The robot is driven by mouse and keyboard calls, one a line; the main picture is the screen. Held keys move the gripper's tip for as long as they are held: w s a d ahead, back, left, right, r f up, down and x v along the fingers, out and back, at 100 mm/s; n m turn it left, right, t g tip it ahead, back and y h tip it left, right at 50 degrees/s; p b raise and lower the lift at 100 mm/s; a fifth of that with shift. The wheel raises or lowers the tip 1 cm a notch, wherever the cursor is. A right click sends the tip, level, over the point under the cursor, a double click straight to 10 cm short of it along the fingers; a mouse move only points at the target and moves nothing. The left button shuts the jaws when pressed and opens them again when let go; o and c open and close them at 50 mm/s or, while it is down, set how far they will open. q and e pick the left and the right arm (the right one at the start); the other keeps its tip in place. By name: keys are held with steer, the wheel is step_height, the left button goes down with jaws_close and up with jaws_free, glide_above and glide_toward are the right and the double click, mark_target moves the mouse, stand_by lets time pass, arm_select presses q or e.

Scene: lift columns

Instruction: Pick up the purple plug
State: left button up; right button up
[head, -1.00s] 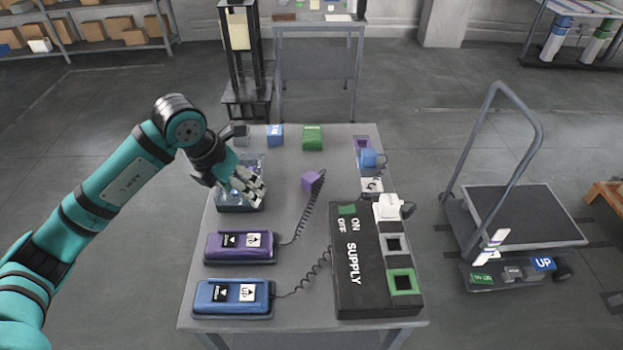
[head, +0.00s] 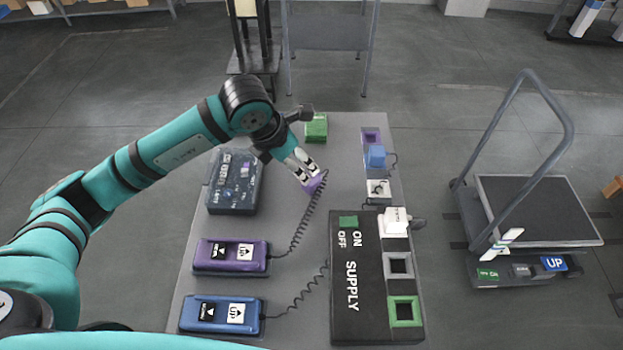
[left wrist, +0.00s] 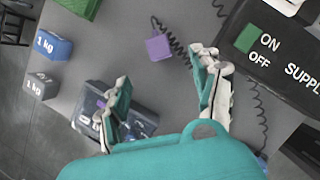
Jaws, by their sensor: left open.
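The purple plug (head: 315,183) is a small cube lying on the grey table, joined by a coiled cord to the purple control box (head: 231,256). My left gripper (head: 307,174) is open and hovers at the plug, partly covering it in the head view. In the left wrist view the plug (left wrist: 159,47) lies beyond and between the two spread fingers of the gripper (left wrist: 162,92). No contact shows there. My right gripper is not in view.
The black supply box (head: 347,325) stands to the right, with a white plug (head: 396,220) in it. A blue control box (head: 221,314) is in front, a clear-lidded case (head: 233,205) to the left.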

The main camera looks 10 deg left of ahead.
mark_target(311, 178)
arm_select(q)
steer(key=p+x, duration=0.1)
steer(key=x, duration=0.5)
steer(key=shift+w+f, duration=0.2)
steer(key=shift+w, duration=0.05)
steer(key=shift+w+d+f, duration=0.1)
steer(key=shift+d+f, duration=0.05)
steer(key=shift+f, duration=0.1)
steer(key=p+x, duration=0.2)
steer(key=x, duration=0.1)
steer(key=shift+w+d+f, duration=0.15)
steer(key=shift+w+f, duration=0.05)
steer(key=shift+w+d+f, duration=0.1)
steer(key=shift+w+f, duration=0.05)
steer(key=shift+f, duration=0.4)
steer(key=c, duration=1.3)
steer(key=shift+o, duration=0.2)
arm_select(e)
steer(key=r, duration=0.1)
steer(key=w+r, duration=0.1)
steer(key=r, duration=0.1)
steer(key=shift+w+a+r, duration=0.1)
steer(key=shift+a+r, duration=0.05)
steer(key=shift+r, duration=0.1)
arm_select(q)
steer(key=shift+r, duration=0.1)
